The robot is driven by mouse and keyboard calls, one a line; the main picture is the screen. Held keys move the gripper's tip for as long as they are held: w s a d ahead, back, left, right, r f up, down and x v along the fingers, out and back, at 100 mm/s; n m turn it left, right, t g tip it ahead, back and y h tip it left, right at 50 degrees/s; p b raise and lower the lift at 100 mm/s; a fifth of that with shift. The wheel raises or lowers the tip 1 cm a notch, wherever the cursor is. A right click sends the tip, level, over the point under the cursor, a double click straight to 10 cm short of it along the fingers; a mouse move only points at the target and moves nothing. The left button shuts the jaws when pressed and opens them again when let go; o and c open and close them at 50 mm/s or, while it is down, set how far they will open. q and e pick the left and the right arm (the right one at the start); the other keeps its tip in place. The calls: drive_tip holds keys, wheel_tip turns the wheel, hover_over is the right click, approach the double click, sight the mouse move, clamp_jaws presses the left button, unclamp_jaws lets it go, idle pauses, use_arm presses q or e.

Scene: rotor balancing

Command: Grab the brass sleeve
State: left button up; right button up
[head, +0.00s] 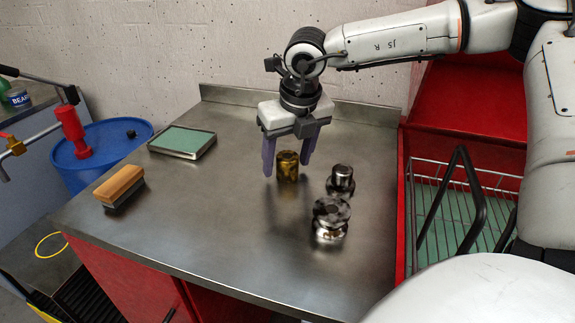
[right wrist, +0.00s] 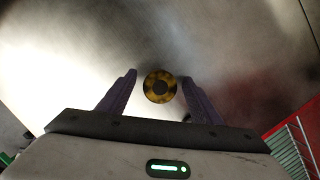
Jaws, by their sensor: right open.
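The brass sleeve (head: 287,166) stands upright on the steel bench top, a short golden cylinder with dark patches. My right gripper (head: 287,170) is open and points down over it, its purple fingers apart. My left gripper is not in view.
Two shiny steel parts stand right of the sleeve, a smaller one (head: 341,180) behind a larger one (head: 331,217). A green-topped tray (head: 183,141) and a wooden brush (head: 119,186) lie at left. A wire basket (head: 455,210) is at right. The bench (head: 200,225) is clear in front.

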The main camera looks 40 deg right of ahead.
drive_tip(key=c, duration=1.4)
drive_tip(key=shift+r, duration=0.1)
drive_tip(key=shift+c, duration=0.5)
drive_tip(key=shift+r, duration=0.1)
